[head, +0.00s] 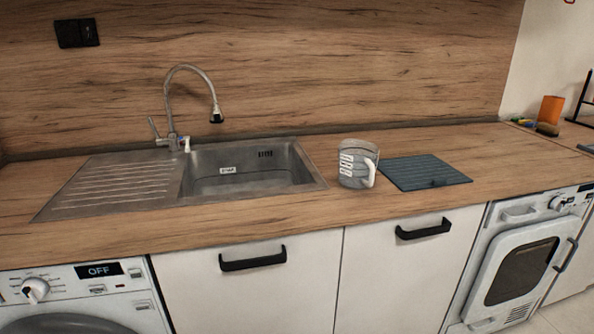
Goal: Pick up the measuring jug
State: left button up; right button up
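The measuring jug (352,171) stands upright on the wooden worktop, between the sink and a dark ribbed mat. It is greyish and see-through with white markings on its side, and its white handle (369,172) faces right and toward the front. Nothing touches it. Neither of my grippers shows in the head view.
A steel sink (312,176) with a drainer and tall tap (172,110) lies left of the jug. The dark mat (423,171) lies close on its right. An orange object (550,110) stands far right. Cabinet doors, a washing machine (75,300) and another front-loading machine (525,262) are below.

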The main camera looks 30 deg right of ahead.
aim_at(358, 161)
jog(key=u, duration=0.65)
jog(key=i, duration=0.8)
jog(key=z, duration=1.85)
